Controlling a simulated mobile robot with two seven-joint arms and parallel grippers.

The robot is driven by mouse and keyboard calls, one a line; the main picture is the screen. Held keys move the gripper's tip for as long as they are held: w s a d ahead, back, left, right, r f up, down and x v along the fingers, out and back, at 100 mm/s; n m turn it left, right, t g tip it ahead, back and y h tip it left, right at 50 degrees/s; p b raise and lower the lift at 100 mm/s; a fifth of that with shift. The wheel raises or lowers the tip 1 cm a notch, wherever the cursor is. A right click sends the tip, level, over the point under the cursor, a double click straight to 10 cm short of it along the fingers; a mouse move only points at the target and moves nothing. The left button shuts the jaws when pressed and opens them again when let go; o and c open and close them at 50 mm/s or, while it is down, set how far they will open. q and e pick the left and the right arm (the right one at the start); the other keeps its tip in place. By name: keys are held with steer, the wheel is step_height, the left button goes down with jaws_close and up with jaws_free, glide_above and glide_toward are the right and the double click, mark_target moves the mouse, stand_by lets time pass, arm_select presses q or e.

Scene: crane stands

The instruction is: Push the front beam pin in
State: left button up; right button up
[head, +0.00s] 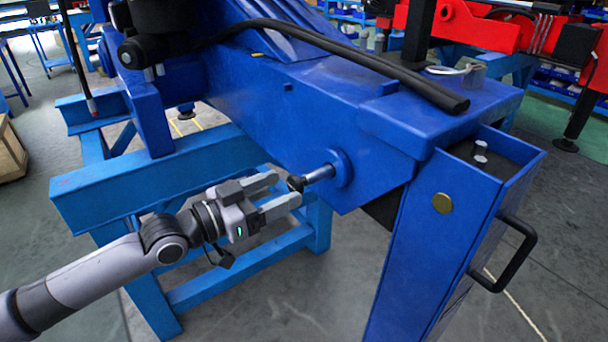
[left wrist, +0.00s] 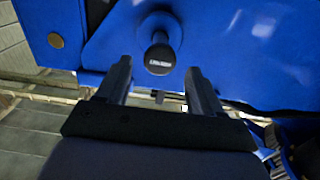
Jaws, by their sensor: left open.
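The front beam pin (head: 319,174) sticks out of a round boss on the side of the blue beam (head: 260,125). It has a metal shaft and a black knob at its outer end. In the left wrist view the black knob of the pin (left wrist: 159,58) faces the camera, just beyond the fingertips and roughly midway between them. My left gripper (head: 278,190) is open and empty, its two fingers pointing at the knob; it also shows in the left wrist view (left wrist: 158,75). I cannot tell whether a finger touches the knob. My right gripper is not in view.
A blue upright box (head: 425,240) with a black handle (head: 510,262) stands at the right. A blue stand (head: 165,180) supports the beam behind my left arm. A black hose (head: 350,60) lies along the beam top. The grey floor in front is clear.

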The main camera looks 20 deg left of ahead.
mark_target(291, 185)
arm_select(q)
steer(key=shift+p+x, duration=0.3)
steer(key=shift+x, duration=2.9)
jaws_close()
steer(key=shift+b+x, duration=1)
steer(key=shift+x, duration=1.35)
steer(key=shift+r, duration=0.15)
steer(key=shift+c, duration=2.1)
jaws_free()
steer(key=o, duration=0.4)
steer(key=shift+w+d, duration=0.1)
steer(key=shift+d, duration=0.05)
